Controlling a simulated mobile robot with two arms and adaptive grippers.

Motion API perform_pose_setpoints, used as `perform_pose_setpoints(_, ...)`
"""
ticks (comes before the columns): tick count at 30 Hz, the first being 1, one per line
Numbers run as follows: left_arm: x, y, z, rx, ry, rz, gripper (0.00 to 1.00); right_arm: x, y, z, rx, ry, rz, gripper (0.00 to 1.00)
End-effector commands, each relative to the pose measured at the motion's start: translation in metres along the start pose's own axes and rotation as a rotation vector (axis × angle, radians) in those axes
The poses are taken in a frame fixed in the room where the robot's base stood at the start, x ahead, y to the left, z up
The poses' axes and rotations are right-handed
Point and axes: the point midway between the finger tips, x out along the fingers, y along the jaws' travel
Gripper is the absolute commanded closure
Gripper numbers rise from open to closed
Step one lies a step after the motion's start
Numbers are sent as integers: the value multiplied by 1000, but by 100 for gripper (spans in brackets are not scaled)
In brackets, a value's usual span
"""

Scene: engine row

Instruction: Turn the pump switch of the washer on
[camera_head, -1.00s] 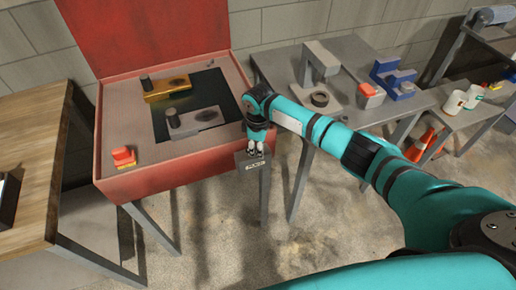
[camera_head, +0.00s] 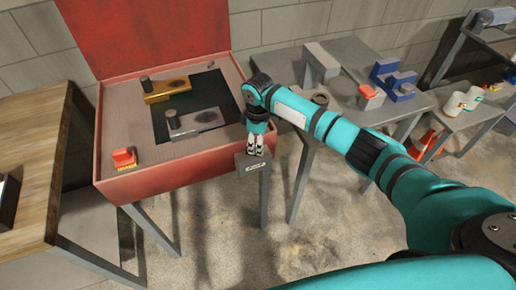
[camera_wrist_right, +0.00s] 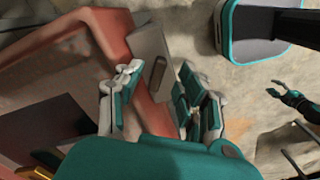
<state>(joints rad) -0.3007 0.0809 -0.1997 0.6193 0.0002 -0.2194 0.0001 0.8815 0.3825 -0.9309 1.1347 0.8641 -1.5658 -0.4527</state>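The red washer (camera_head: 185,168) stands at the left of the head view with its lid up. A grey switch box (camera_head: 254,167) with a small label on its front is at its front right corner. In the right wrist view the box's grey plate (camera_wrist_right: 148,45) carries an elongated knob (camera_wrist_right: 158,76). My right gripper (camera_head: 256,152) points down just above the box; its fingers (camera_wrist_right: 158,100) are apart on either side of the knob, with nothing seen between them. Contact cannot be told.
A red button (camera_head: 124,158) sits on the washer's front left rim. Yellow (camera_head: 167,89) and grey (camera_head: 195,122) parts lie inside. A grey table (camera_head: 345,80) with a blue part (camera_head: 393,82) stands to the right, a wooden bench (camera_head: 35,135) to the left.

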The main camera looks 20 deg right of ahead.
Motion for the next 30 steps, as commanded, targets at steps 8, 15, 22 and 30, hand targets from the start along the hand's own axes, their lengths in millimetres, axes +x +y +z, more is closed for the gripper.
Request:
perform_pose_setpoints(8, 0, 1, -1, 0, 1, 1, 60, -59, 1, 0, -1, 2, 3, 62)
perform_pose_setpoints(15, 0, 1, -1, 0, 1, 1, 60, -82, 0, 0, 0, 2, 1, 62)
perform_pose_setpoints(22, 0, 1, -1, 0, 1, 1, 60, -84, 0, 0, 0, 1, 0, 62)
perform_pose_setpoints(30, 6, 1, -1, 1, 1, 1, 60, -52, -17, -13, -17, 56, 25, 89)
